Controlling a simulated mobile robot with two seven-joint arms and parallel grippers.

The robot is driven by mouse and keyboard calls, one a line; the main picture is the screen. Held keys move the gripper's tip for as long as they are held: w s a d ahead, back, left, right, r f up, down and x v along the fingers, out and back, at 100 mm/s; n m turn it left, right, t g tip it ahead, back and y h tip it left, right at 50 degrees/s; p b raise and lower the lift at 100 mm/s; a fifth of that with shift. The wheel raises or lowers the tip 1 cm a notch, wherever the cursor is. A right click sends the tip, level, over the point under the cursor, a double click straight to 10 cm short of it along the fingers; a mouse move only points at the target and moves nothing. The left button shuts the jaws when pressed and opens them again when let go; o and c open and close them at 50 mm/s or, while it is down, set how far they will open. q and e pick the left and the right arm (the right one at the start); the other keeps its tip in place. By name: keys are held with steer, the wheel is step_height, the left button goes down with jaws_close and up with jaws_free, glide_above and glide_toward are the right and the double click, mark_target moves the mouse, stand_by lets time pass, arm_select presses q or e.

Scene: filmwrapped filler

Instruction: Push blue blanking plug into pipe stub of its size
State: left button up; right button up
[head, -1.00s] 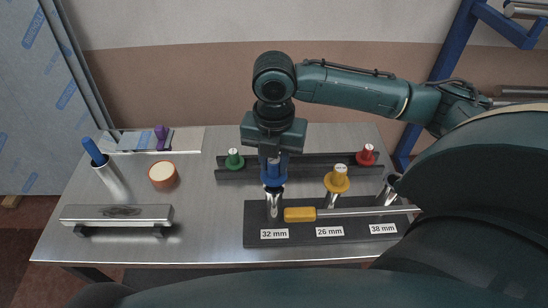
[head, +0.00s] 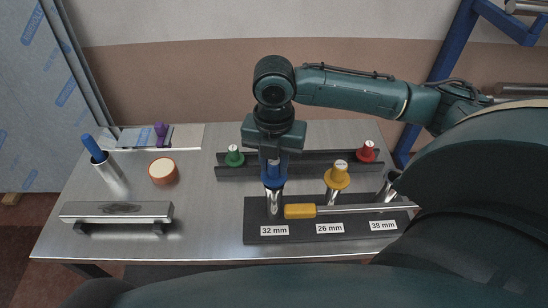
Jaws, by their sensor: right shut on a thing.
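The blue blanking plug (head: 274,178) is upright in my right gripper (head: 274,165), which is shut on it. The plug is directly over the pipe stub labelled 32 mm (head: 274,205), with its lower edge at the stub's mouth. I cannot tell how far it is inside. The 38 mm stub (head: 388,188) stands at the right, partly hidden by my right arm. My left gripper is not in view.
A yellow-handled tool (head: 300,211) lies across the dark stub base (head: 262,240). Behind it, a dark rack (head: 305,168) holds the green plug (head: 235,156) and red plug (head: 367,152). A metal bar (head: 116,211), tape roll (head: 163,171) and cup with a blue-handled item (head: 108,175) stand left.

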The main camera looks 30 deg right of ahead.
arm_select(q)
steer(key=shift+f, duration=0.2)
arm_select(e)
steer(key=shift+f, duration=1)
steer(key=o, duration=1.5)
steer(key=shift+o, duration=0.2)
steer(key=shift+r+p, duration=0.85)
steer(key=shift+r, duration=0.05)
step_height(320, 180, up, 2)
steer(key=shift+p, duration=1.25)
steer(key=shift+r+p, duration=0.95)
steer(key=shift+p, duration=0.2)
steer(key=shift+r, duration=0.4)
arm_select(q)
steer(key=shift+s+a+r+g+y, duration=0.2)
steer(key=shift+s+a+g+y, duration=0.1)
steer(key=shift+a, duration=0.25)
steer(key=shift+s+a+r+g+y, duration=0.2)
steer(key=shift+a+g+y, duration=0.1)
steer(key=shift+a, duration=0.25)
arm_select(e)
steer(key=shift+r, duration=0.8)
